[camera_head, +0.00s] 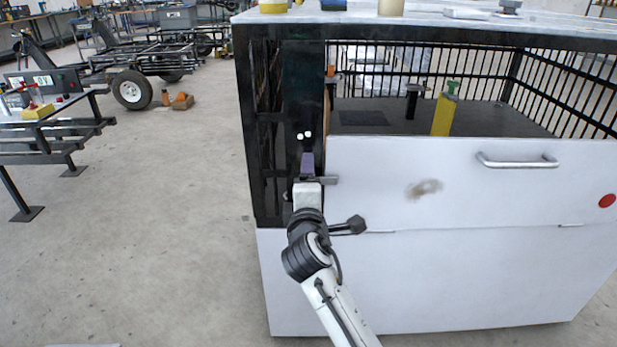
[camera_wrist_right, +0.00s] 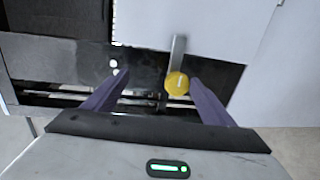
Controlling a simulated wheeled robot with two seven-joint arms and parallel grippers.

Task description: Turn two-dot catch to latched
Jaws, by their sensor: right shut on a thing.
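The two-dot catch sits on the black post (camera_head: 307,85) at the left of a white drop panel (camera_head: 400,165), below two white dots (camera_head: 304,135). In the right wrist view the catch has a round yellow knob (camera_wrist_right: 177,83) and a grey bar (camera_wrist_right: 179,50) that reaches over the white panel's edge. My right gripper (camera_head: 306,160) is at the catch. In the head view the gripper hides the knob. My left gripper is not in view.
A yellow cylinder with a green top (camera_head: 444,112) stands inside the barred enclosure. The panel has a metal handle (camera_head: 518,161) and a red disc (camera_head: 607,201). A small orange knob (camera_head: 331,70) is higher on the post. The floor at left is clear near the cabinet.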

